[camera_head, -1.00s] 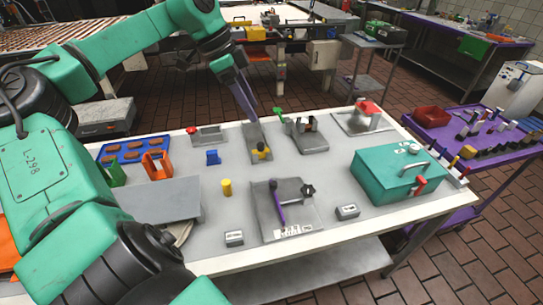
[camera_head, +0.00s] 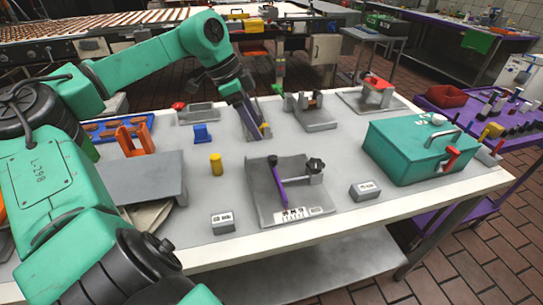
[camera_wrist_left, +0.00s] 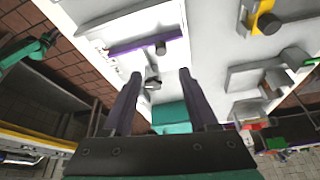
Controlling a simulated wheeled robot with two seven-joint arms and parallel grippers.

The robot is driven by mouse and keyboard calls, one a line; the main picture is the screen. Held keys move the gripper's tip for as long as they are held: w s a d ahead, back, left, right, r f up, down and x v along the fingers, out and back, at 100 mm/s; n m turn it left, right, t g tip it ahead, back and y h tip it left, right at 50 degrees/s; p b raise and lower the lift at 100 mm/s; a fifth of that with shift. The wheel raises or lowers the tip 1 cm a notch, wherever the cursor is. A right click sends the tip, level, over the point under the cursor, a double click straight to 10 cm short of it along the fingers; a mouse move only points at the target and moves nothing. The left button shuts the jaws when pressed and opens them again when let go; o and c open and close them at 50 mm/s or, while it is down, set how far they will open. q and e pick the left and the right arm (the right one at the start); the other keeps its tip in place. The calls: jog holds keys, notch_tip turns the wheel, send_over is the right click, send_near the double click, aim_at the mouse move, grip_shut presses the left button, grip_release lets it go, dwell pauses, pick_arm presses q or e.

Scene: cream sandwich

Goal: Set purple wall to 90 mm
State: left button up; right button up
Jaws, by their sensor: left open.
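The purple wall (camera_head: 280,184) is a thin upright bar on a grey metal fixture (camera_head: 262,203) near the table's front edge. My right gripper is not in view.
Two small labelled blocks (camera_head: 222,223) (camera_head: 365,190) flank the fixture. A yellow cylinder (camera_head: 216,164) and blue block (camera_head: 202,134) stand behind left. A teal box (camera_head: 405,150) is at right. A grey plate (camera_head: 150,175) is at left.

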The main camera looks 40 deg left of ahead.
aim_at(273, 157)
pick_arm(q)
jog(key=x, duration=1)
jog(key=shift+w+a+f+p, duration=0.1)
jog(key=shift+w+f+p, duration=0.05)
jog(key=shift+f+p, duration=0.2)
grip_shut()
dwell(0.7)
